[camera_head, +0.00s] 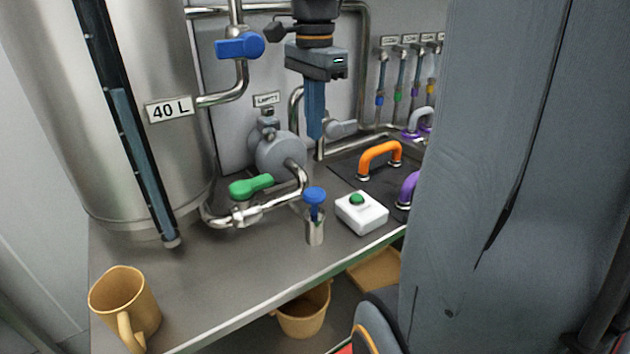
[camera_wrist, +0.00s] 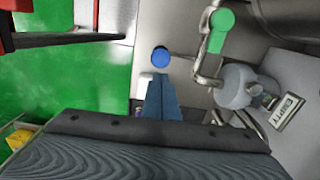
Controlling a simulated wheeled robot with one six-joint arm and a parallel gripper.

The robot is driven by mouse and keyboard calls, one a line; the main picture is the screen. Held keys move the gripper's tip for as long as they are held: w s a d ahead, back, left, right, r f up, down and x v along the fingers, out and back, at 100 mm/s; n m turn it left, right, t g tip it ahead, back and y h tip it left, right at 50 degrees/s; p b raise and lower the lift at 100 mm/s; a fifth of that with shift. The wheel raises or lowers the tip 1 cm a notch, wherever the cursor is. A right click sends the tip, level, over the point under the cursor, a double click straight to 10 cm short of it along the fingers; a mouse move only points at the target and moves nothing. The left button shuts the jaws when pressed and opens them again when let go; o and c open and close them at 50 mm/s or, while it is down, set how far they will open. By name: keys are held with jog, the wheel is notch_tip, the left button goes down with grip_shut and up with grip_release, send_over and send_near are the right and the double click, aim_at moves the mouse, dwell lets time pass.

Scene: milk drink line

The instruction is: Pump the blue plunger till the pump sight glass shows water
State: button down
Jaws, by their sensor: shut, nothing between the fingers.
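The blue plunger (camera_head: 315,195) stands up out of a small metal cylinder (camera_head: 314,230) near the counter's front edge. Its round blue top also shows in the wrist view (camera_wrist: 161,57). My gripper (camera_head: 315,137) points down above the plunger, with its fingers shut and empty. A gap shows between the fingertips and the plunger top. In the wrist view the fingers (camera_wrist: 161,85) end just below the blue top. The grey pump (camera_head: 279,150) sits behind, with a label (camera_head: 266,99) that reads EMPTY in the wrist view. I cannot make out any water in a sight glass.
A green-handled valve (camera_head: 250,187) lies left of the plunger. A white box with a green button (camera_head: 361,212) stands close on its right. A steel tank (camera_head: 150,90) marked 40 L, a blue-handled valve (camera_head: 240,45), a tan mug (camera_head: 125,305) and an orange handle (camera_head: 381,153) surround it.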

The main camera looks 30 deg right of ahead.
aim_at(316, 193)
jog(key=shift+d+r, duration=0.15)
jog(key=shift+r, duration=0.15)
jog(key=shift+f, duration=0.1)
notch_tip(316, 193, down, 14)
jog(key=p, duration=0.3)
dwell(0.5)
notch_tip(316, 193, down, 4)
jog(key=shift+r+b, duration=0.25)
jog(key=shift+b, duration=0.35)
jog(key=shift+s+f, duration=0.15)
jog(key=shift+f, duration=0.05)
